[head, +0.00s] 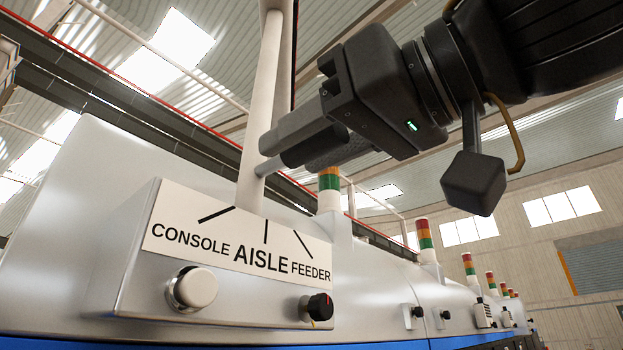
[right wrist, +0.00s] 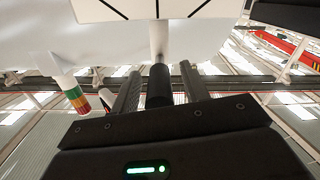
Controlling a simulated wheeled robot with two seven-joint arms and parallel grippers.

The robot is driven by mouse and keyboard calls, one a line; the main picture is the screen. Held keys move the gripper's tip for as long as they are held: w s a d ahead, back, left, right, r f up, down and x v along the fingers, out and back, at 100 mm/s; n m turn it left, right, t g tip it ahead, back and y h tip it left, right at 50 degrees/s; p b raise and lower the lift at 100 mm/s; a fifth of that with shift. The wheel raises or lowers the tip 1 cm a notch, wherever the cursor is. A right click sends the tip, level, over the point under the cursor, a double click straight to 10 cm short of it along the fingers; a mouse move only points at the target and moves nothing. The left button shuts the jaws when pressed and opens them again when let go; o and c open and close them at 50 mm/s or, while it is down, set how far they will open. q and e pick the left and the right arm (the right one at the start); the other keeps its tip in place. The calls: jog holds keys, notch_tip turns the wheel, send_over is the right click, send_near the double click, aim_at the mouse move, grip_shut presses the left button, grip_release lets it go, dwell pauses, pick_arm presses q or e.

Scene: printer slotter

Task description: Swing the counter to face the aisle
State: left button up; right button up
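The label panel (head: 237,246) on the machine reads CONSOLE, AISLE and FEEDER, each under a black line. A white post (head: 262,110) rises behind it and leaves the top of the head view. A lever with a black grip (right wrist: 159,86) and grey shaft (right wrist: 157,42) points out from the machine; in the right wrist view the shaft lines up roughly with the middle line. My right gripper (head: 312,150) has its fingers on both sides of the grip, with a small gap showing in the right wrist view (right wrist: 160,85). The counter itself is not clearly visible. My left gripper is out of view.
A silver push button (head: 194,288) and a black knob (head: 318,306) sit on the panel's front. Signal lamps (head: 329,186) in red, orange and green stand along the machine (head: 80,190). Open air lies right of my arm.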

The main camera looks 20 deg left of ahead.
jog(key=shift+s+d+b, duration=0.2)
jog(key=shift+d+b, duration=0.15)
jog(key=shift+d, duration=0.15)
jog(key=b+v, duration=0.3)
jog(key=v, duration=0.6)
jog(key=shift+s+d, duration=0.15)
jog(key=shift+d, duration=0.2)
